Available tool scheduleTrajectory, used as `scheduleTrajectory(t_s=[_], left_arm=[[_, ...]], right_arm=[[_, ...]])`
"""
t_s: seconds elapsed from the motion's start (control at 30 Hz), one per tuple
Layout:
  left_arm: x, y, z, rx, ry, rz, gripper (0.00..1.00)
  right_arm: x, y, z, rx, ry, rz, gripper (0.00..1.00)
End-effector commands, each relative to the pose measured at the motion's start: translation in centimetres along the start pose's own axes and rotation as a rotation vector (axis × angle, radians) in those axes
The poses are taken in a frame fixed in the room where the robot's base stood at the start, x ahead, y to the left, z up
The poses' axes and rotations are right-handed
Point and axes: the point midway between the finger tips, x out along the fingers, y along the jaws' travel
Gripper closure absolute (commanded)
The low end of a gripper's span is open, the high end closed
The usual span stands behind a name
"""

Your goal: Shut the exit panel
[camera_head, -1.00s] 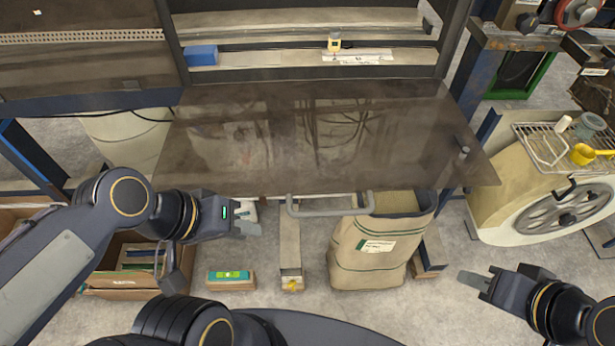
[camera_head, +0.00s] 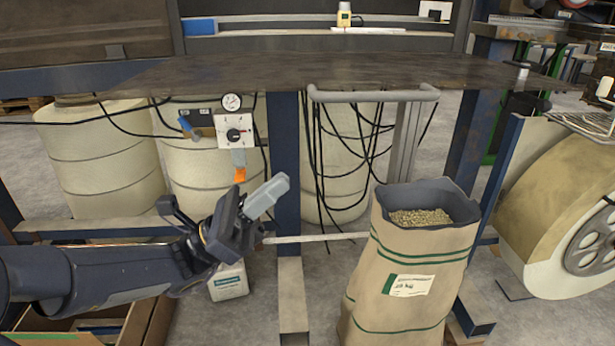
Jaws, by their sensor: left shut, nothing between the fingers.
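The exit panel (camera_head: 230,72) is a dark, smoky sheet seen nearly edge-on. It stands open, jutting out towards me roughly level from the machine frame. A grey bar handle (camera_head: 375,96) hangs at its front edge, right of the middle. My left gripper (camera_head: 272,194) is shut and empty, pointing up and right. In the picture it is below the panel and lower left of the handle, apart from both. My right gripper is out of the view.
An open paper sack of pellets (camera_head: 415,250) stands below the handle. A blue post (camera_head: 285,150), hanging black cables and a gauge box (camera_head: 233,125) are under the panel. Pale drums (camera_head: 95,155) stand behind at the left. A large reel (camera_head: 565,200) is at the right.

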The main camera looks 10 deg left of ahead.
Motion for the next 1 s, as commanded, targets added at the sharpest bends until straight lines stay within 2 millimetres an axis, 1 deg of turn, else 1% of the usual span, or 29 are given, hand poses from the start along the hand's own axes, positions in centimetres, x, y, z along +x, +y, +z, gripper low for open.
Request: scheduleTrajectory(t_s=[0.03, 0.1, 0.17, 0.23, 0.37, 0.7, 0.8, 1.0], left_arm=[[-0.8, 0.6, -0.5, -0.011, -0.026, 0.015, 1.00], [-0.9, 1.0, -0.3, -0.021, -0.050, 0.026, 1.00], [-0.6, 1.2, -0.1, -0.022, -0.058, 0.030, 1.00], [0.1, 1.2, 0.0, -0.022, -0.058, 0.029, 1.00], [2.3, 1.1, 0.2, -0.020, -0.057, 0.025, 1.00], [9.5, 1.3, 0.5, -0.021, -0.058, 0.026, 1.00], [10.4, 1.4, 2.0, -0.016, -0.057, 0.029, 1.00], [11.6, 1.6, 3.3, -0.020, -0.055, 0.030, 1.00]], right_arm=[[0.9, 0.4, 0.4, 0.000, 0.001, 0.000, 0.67], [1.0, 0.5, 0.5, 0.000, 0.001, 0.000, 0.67], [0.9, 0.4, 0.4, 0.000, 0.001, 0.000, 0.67], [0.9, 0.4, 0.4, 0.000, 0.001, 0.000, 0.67], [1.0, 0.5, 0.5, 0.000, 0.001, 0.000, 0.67], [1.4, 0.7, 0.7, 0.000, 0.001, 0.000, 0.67], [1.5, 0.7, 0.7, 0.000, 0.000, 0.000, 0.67], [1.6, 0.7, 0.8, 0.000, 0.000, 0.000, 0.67]])
